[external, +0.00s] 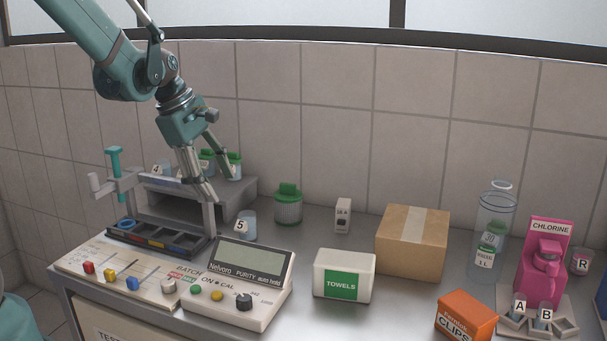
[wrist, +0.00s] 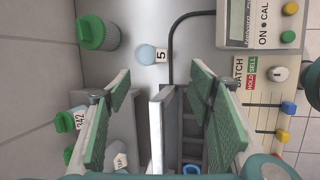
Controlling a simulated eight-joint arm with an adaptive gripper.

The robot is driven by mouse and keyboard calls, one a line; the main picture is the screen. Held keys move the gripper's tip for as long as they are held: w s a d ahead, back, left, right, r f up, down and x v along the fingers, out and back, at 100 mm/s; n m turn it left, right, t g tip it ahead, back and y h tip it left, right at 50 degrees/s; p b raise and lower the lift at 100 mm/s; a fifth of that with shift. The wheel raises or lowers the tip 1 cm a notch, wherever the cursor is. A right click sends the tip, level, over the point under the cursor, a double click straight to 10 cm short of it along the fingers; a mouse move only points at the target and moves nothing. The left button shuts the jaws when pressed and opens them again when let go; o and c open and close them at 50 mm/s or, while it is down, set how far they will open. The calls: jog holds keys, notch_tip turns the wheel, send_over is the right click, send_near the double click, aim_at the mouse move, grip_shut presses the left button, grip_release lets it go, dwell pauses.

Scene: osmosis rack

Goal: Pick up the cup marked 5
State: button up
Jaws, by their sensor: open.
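My gripper (external: 221,188) is open and empty, above and to the left of the cup, over the rack area. In the wrist view its green-padded fingers (wrist: 160,90) are spread wide, with a grey upright of the rack between them. The gripper does not touch the cup.
A green-lidded container (external: 288,208) stands right of the cup. The meter (external: 240,290) is in front. A black cable (wrist: 178,35) runs nearby.

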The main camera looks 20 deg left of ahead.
aim_at(246, 217)
jog(key=w+d+f+n+g+h+p, duration=0.1)
jog(key=w+f+n+p, duration=0.1)
jog(key=w+f+n, duration=0.2)
jog(key=shift+w+d+f+n+p, duration=0.25)
jog(key=shift+f+n+p, duration=0.1)
jog(key=shift+n+p, duration=0.05)
dwell(0.4)
jog(key=shift+x, duration=1.25)
jog(key=shift+d+f, duration=0.1)
jog(key=shift+x, duration=2.45)
jog(key=shift+d, duration=0.1)
jog(key=c, duration=0.8)
